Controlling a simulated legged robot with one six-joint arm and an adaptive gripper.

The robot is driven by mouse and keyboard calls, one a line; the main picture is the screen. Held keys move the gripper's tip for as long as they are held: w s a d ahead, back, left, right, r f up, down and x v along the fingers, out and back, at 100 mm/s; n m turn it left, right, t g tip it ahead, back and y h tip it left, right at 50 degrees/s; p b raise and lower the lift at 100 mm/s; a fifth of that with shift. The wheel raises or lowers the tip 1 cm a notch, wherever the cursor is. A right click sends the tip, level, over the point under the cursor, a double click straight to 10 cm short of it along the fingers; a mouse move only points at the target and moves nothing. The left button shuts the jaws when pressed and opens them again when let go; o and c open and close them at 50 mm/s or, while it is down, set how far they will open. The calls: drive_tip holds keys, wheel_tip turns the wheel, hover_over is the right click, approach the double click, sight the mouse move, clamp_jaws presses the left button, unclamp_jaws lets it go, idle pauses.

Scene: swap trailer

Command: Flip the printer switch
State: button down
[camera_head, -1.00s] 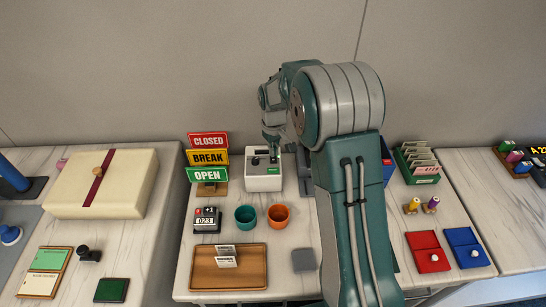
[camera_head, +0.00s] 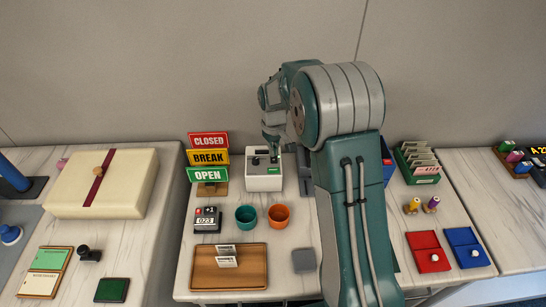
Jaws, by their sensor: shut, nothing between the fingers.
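The printer (camera_head: 264,181) is a small white box with a dark top panel, standing near the back of the middle table. A small dark switch (camera_head: 256,160) shows on its top panel, to the left. My gripper (camera_head: 273,157) is shut and empty, pointing down at the top of the printer, just right of the switch. Whether its tip touches the panel cannot be told at this size. My own arm comes in from the right and hides what lies behind it.
Stacked CLOSED, BREAK and OPEN signs (camera_head: 208,157) stand left of the printer. A teal cup (camera_head: 245,217) and an orange cup (camera_head: 279,215) stand in front. A wooden tray (camera_head: 205,268) and a counter (camera_head: 207,219) lie nearer.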

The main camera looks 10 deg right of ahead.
sight(274, 160)
drive_tip(key=shift+f, duration=1.4)
idle(1.1)
drive_tip(key=shift+r, duration=3.5)
drive_tip(key=shift+s+r, duration=0.15)
drive_tip(key=shift+r, duration=0.2)
drive_tip(key=s+r+m+t, duration=0.1)
drive_tip(key=s+r+t, duration=0.1)
drive_tip(key=s+r, duration=0.6)
drive_tip(key=s+r+m+t, duration=0.1)
drive_tip(key=s+r, duration=0.2)
drive_tip(key=s, duration=0.8)
drive_tip(key=s+r+m+t, duration=0.1)
drive_tip(key=s+r, duration=0.3)
drive_tip(key=s, duration=0.8)
drive_tip(key=shift+r+m+t, duration=0.2)
drive_tip(key=shift+m+t, duration=0.2)
drive_tip(key=shift+t, duration=0.4)
